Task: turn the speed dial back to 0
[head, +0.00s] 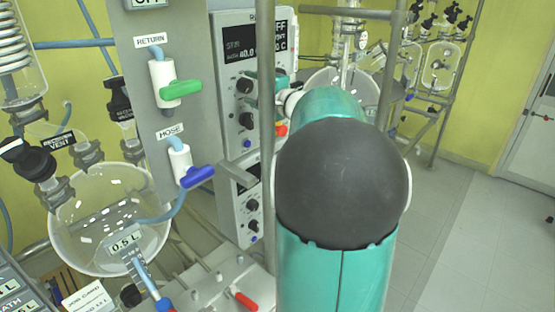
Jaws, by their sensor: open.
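A pale control box (219,75) stands in the middle, behind a vertical metal post. Its dark display (238,45) reads "STIR" and about "40.0", partly cut by the post. Below it are an upper black dial (243,86) and a lower black dial (246,120). Their labels and settings are too small to read, so I cannot tell which is the speed dial. My gripper (261,86), small and partly hidden by the post and my arm, is open just right of the upper dial. I cannot tell whether it touches the dial.
The metal post (266,190) runs close in front of the box. A second box with dials (252,206) sits below. Left are green (181,89) and blue (196,176) valve handles and a glass vessel (100,215). The floor at right is clear.

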